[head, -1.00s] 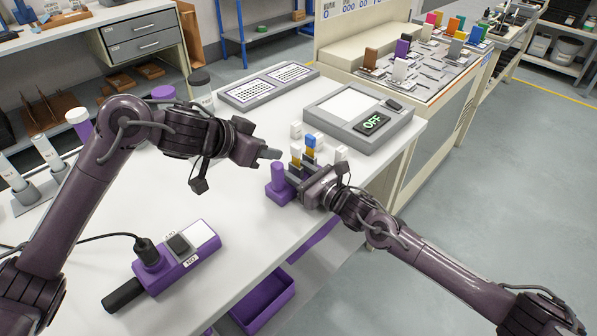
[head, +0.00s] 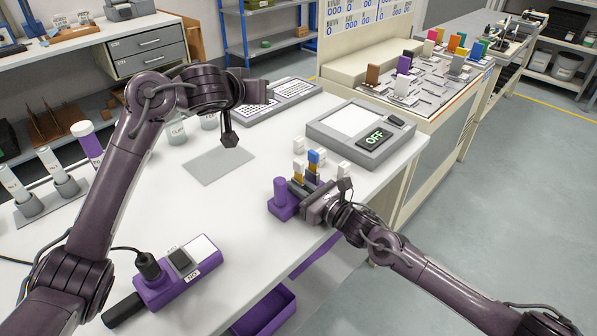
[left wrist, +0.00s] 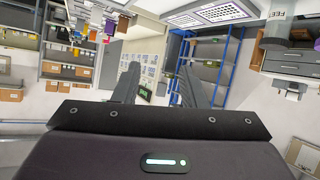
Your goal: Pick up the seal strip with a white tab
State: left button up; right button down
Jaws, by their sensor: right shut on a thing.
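Several small upright strips with coloured tabs stand close together at the table's right edge in the head view. My left gripper (head: 262,92) is raised near the keyboards, away from the strips. In the left wrist view its fingers (left wrist: 154,88) are apart with nothing between them.
A grey device with an OFF display (head: 362,133) stands behind the strips. The middle of the table is clear.

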pick_arm(q)
jog(key=w+a+r+n+y, duration=0.2)
jog(key=w+n+y, duration=0.1)
jog(key=w+n, duration=0.25)
jog(key=n+g+y, duration=0.1)
jog(key=n+g, duration=0.5)
jog(key=g, duration=0.6)
send_over(299, 161)
notch_tip(299, 161, down, 7)
jog(key=shift+f, duration=0.1)
notch_tip(299, 161, down, 5)
jog(key=shift+s+f, duration=0.15)
notch_tip(299, 161, down, 6)
jog(key=shift+f, duration=0.25)
jog(key=shift+w, duration=0.2)
grip_shut()
